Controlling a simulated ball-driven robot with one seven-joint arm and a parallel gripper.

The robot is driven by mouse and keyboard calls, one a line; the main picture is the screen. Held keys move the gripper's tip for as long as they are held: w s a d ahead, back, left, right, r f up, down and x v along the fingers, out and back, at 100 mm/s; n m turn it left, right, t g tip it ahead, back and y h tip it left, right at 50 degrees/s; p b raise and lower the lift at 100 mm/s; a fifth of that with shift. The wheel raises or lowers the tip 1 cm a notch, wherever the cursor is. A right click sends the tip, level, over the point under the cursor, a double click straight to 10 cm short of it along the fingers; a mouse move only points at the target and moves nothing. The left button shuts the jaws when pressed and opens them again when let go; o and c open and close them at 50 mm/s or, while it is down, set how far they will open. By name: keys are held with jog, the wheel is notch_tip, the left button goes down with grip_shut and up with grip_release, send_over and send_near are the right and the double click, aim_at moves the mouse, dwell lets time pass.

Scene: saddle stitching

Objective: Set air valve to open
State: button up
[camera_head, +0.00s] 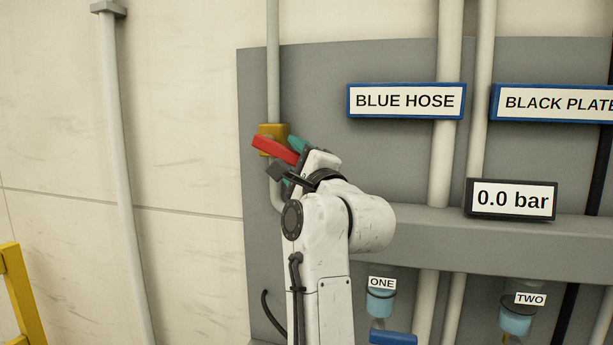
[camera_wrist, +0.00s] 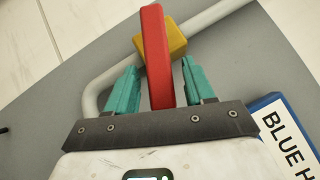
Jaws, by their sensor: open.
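The air valve has a yellow body (camera_head: 267,131) on a pale vertical pipe and a red lever handle (camera_head: 275,150) that slants down to the right in the head view. In the wrist view the red handle (camera_wrist: 157,62) runs from the yellow body (camera_wrist: 172,40) down between the fingers. My gripper (camera_head: 294,163) is at the handle's lower right end. Its teal fingers (camera_wrist: 161,84) are open, one on each side of the handle, with a gap visible on both sides.
A "BLUE HOSE" sign (camera_head: 406,101) and a "0.0 bar" display (camera_head: 510,199) are on the grey panel (camera_head: 330,65) to the right. Blue cups marked ONE (camera_head: 380,300) and TWO (camera_head: 517,318) hang below. A yellow rail (camera_head: 22,300) stands at lower left.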

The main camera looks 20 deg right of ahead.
jog(key=a+b+v, duration=0.1)
jog(key=v, duration=0.7)
jog(key=shift+s+d+b, duration=0.25)
jog(key=shift+d+b, duration=0.05)
jog(key=shift+d, duration=0.2)
jog(key=shift+f, duration=0.1)
jog(key=shift+c, duration=0.5)
